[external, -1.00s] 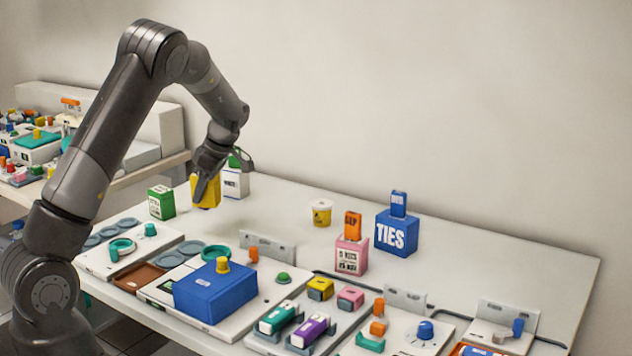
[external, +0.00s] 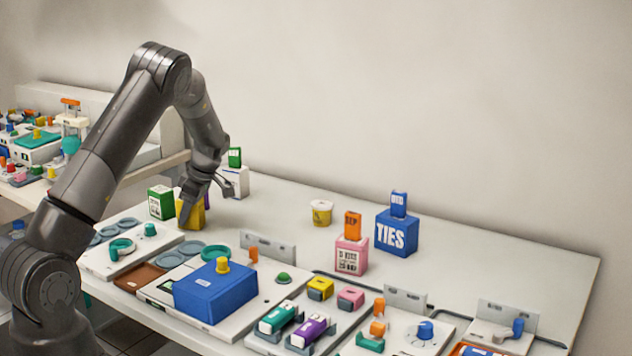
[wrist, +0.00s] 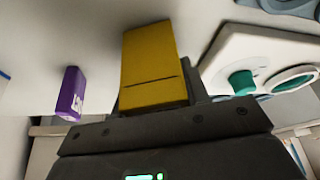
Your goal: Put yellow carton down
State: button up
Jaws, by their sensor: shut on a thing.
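The yellow carton (external: 194,216) is in my gripper (external: 203,200) near the back left of the white table, beside the green and white carton. It looks upright and at or very near the table top; I cannot tell whether it touches. In the wrist view the yellow carton (wrist: 152,65) fills the space in front of the dark gripper body. My gripper is shut on it, and a dark finger covers part of its face in the external view.
A green and white carton (external: 161,202) stands just left of the yellow carton, and a white box (external: 236,181) with a green top stands behind it. The table right of the gripper is clear up to a small yellow tub (external: 321,213).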

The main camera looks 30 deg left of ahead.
jog(key=shift+f, duration=0.15)
jog(key=o, duration=1)
jog(key=v, duration=1.1)
jog(key=s+d+r+m+t+h, duration=0.2)
jog(key=s+d+r+m, duration=0.3)
jog(key=s+r, duration=0.45)
jog(key=s+d+r+m+t, duration=0.1)
jog(key=s+d+m, duration=0.3)
jog(key=s, duration=0.4)
jog(key=s+d+r+m+t+h, duration=0.1)
jog(key=s+d+r+m+t, duration=0.1)
jog(key=s+d+r+m, duration=0.2)
jog(key=s+d+r+m+t+h, duration=0.1)
jog(key=s+d+r+m+t, duration=0.1)
jog(key=s+d+m, duration=0.3)
jog(key=shift+s+d+r+m, duration=0.1)
jog(key=shift+s+r+m, duration=0.15)
jog(key=shift+s+m, duration=0.9)
jog(key=shift+s+d+r+m, duration=0.1)
jog(key=shift+s+r+m, duration=0.15)
jog(key=shift+s, duration=1.75)
jog(key=shift+s+d+r+m, duration=0.1)
jog(key=shift+s+r+m, duration=0.1)
jog(key=shift+s+m, duration=1)
jog(key=shift+s+n, duration=0.35)
jog(key=shift+n, duration=0.05)
